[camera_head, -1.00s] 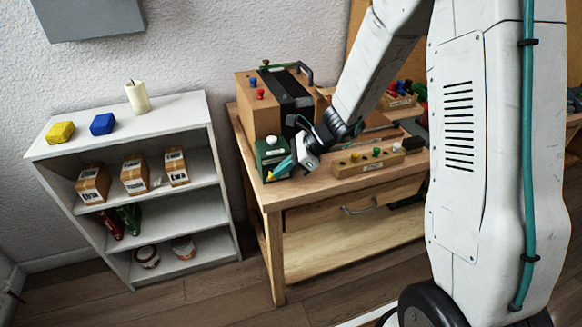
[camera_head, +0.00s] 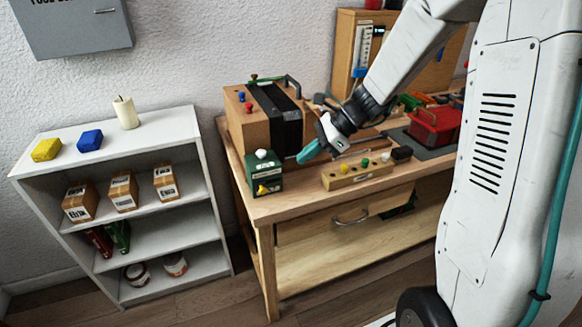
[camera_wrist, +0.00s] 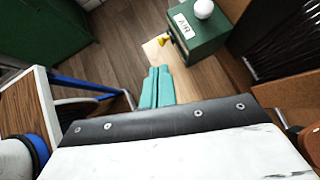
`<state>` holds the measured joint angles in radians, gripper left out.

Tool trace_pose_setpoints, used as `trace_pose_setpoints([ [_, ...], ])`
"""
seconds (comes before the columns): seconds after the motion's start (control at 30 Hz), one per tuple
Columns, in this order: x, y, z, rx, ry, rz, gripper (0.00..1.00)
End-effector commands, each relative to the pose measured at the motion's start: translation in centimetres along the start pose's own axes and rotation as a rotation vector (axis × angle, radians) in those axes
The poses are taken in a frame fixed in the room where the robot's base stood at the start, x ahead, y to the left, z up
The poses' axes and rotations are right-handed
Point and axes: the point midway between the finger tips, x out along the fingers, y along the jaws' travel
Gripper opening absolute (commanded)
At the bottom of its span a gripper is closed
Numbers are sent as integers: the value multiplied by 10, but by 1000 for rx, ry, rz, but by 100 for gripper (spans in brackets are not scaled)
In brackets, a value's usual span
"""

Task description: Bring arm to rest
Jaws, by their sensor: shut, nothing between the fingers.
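My gripper (camera_head: 303,156) has teal fingers that are shut and empty. In the head view it hangs over the workbench (camera_head: 290,207), just right of a green box with a white knob on top (camera_head: 270,178) and a yellow part on its front. In the wrist view the closed fingertips (camera_wrist: 158,72) point past the green box (camera_wrist: 195,45), whose yellow part (camera_wrist: 165,39) is ahead and slightly right. A gap shows between the fingers and the box. My arm reaches down from the upper right, bent at the wrist.
A wooden box with a black band (camera_head: 262,120) stands behind the green box. A wooden block with coloured knobs (camera_head: 358,175) lies right of my gripper, and a red toolbox (camera_head: 433,126) farther right. A white shelf (camera_head: 160,117) stands left.

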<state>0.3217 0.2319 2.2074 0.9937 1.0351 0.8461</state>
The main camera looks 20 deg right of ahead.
Motion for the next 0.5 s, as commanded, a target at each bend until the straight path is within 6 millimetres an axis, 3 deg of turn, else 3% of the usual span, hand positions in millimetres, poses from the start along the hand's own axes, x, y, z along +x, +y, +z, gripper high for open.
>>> trace_pose_setpoints([
  [0.2, -15, 0, 0, 1, 0, 0, 0],
  [0.5, -16, 0, 0, 1, 0, 1, 0],
])
